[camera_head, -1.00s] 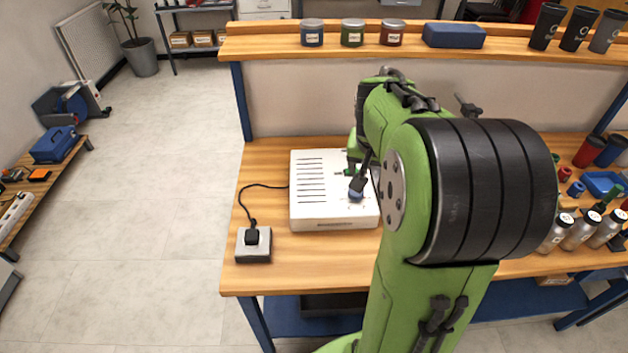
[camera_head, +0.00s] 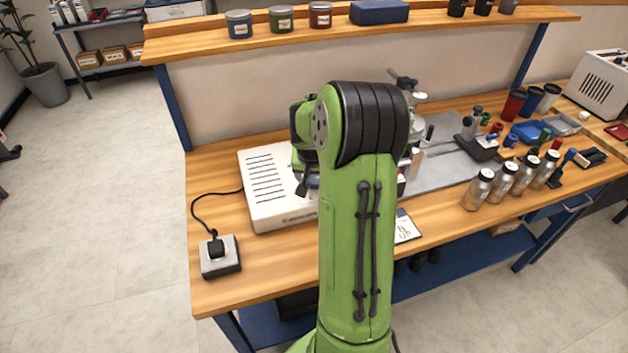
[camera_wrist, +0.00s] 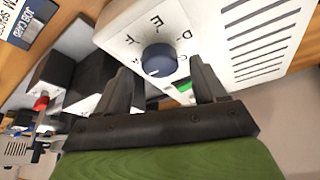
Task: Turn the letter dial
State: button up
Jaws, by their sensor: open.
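The white control box (camera_head: 262,205) with dark vent slots sits on the wooden bench. Its dark blue letter dial (camera_wrist: 159,60) shows in the wrist view, with printed letters such as D, E and F around it. A pale mark is on the dial's face. My gripper (camera_wrist: 160,84) is open and empty, its two dark fingers pointing at the dial's panel, one to each side and short of the dial in the picture. I cannot tell the gap. In the head view, my arm hides the dial and most of the gripper.
A green rocker switch (camera_wrist: 185,88) sits beside the dial. A black plug in a grey socket block (camera_head: 220,256) stands left of the box, joined by a cable. A shelf (camera_head: 335,30) runs above the bench.

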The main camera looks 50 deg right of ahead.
jog(key=shift+x, duration=0.85)
jog(key=shift+r, duration=0.1)
jog(key=shift+c, duration=0.3)
jog(key=c, duration=1)
jog(key=shift+o, duration=0.2)
jog(key=n+y, duration=0.1)
jog(key=n, duration=0.2)
jog(key=n+t, duration=0.1)
jog(key=n, duration=0.1)
jog(key=shift+s+d+n+y, duration=0.1)
jog(key=shift+n+y, duration=0.3)
jog(key=n+y, duration=0.1)
jog(key=n, duration=0.2)
jog(key=n+y+p, duration=0.1)
jog(key=n, duration=0.1)
jog(key=shift+d+n+t, duration=0.15)
jog(key=shift+n+t, duration=0.15)
jog(key=shift+n, duration=0.1)
